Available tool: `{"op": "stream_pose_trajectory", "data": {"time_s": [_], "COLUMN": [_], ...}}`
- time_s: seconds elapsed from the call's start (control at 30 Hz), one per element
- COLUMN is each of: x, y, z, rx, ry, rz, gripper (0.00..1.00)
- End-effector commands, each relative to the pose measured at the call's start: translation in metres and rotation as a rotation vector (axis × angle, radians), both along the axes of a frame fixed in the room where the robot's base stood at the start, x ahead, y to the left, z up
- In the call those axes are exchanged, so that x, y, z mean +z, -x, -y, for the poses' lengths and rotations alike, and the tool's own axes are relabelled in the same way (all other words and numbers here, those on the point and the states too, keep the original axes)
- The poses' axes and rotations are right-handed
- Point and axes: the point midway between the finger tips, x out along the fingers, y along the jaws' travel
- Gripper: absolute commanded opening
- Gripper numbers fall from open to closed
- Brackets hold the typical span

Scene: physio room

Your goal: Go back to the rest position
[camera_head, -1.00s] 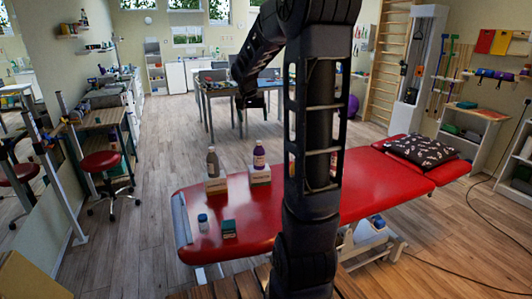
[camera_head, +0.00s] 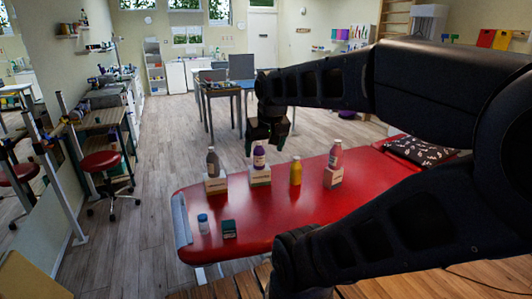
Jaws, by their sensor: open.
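My gripper (camera_head: 268,140) hangs at the end of my arm, pointing down, with its fingers apart and nothing seen between them. In the picture it is just above the purple bottle (camera_head: 259,156), which stands on a white box (camera_head: 260,177) on the red treatment table (camera_head: 225,262). I cannot tell how far apart in depth they are. My arm's dark links cover much of the right side and the lower right.
On the table stand a grey bottle (camera_head: 212,162) on a box, a yellow bottle (camera_head: 296,171), a pink bottle (camera_head: 335,155) on a box, a small blue-capped bottle (camera_head: 203,224) and a green box (camera_head: 229,229). A red stool (camera_head: 101,162) stands left; floor between is clear.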

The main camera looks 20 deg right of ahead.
Motion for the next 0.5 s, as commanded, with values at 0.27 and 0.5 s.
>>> {"op": "stream_pose_trajectory", "data": {"time_s": [0.27,0.5], "x": [-0.009,-0.008], "y": [0.020,0.020], "z": [-0.004,-0.004], "rx": [0.040,0.040], "ry": [-0.010,-0.009], "rz": [0.005,0.005], "gripper": [0.81,0.81]}}
